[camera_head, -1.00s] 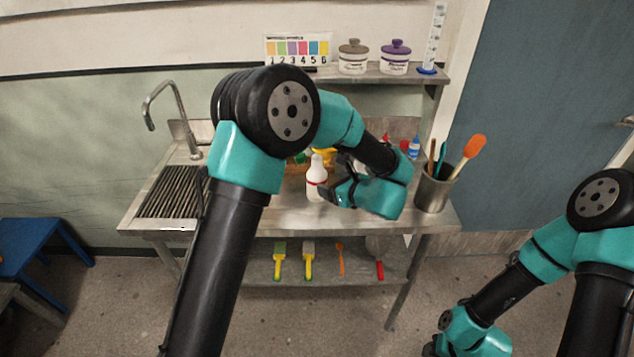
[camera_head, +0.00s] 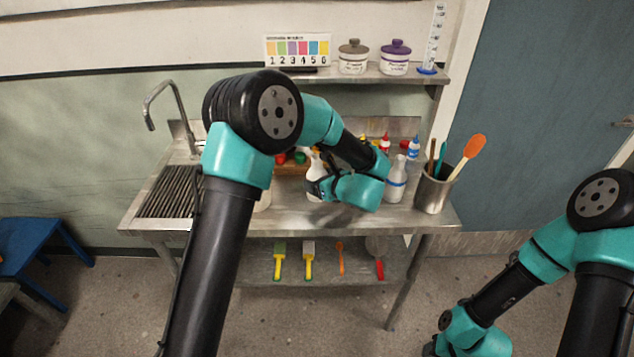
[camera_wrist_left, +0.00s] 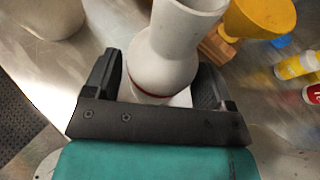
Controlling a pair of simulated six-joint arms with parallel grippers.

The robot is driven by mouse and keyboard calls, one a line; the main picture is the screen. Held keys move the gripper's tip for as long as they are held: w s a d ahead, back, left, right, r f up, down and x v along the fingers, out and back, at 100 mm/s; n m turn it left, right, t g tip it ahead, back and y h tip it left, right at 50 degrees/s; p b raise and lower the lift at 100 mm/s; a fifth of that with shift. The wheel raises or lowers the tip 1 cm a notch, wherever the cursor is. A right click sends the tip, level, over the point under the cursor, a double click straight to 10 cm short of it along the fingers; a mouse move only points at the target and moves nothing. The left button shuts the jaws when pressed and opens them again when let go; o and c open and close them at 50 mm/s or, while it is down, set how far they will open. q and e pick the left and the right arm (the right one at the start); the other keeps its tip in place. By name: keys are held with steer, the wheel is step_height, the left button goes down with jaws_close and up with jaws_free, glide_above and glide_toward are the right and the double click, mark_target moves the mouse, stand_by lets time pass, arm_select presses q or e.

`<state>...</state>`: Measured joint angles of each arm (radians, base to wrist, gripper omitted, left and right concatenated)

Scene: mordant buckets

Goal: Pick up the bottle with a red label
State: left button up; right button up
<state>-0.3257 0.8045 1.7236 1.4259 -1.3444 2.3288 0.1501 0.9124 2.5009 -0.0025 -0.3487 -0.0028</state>
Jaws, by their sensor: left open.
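A white bottle (camera_head: 315,165) with a narrow neck stands on the steel counter, its lower part hidden by my left gripper in the head view. In the left wrist view the white bottle (camera_wrist_left: 172,50) shows a red band low on its body. My left gripper (camera_head: 314,189) is open, and its two fingers lie on either side of the bottle's lower body. I cannot tell whether either finger touches it. My right gripper (camera_head: 436,347) is at the bottom edge, partly cut off, away from the counter.
A second white bottle (camera_head: 396,182) with a blue band stands right of my left wrist, beside a metal cup (camera_head: 433,188) of tools. A yellow funnel-shaped thing (camera_wrist_left: 258,18) and small bottles stand behind. A pale container (camera_head: 263,200) is partly hidden by my left arm.

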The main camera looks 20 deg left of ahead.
arm_select(q)
steer(key=shift+c, duration=0.3)
steer(key=c, duration=0.8)
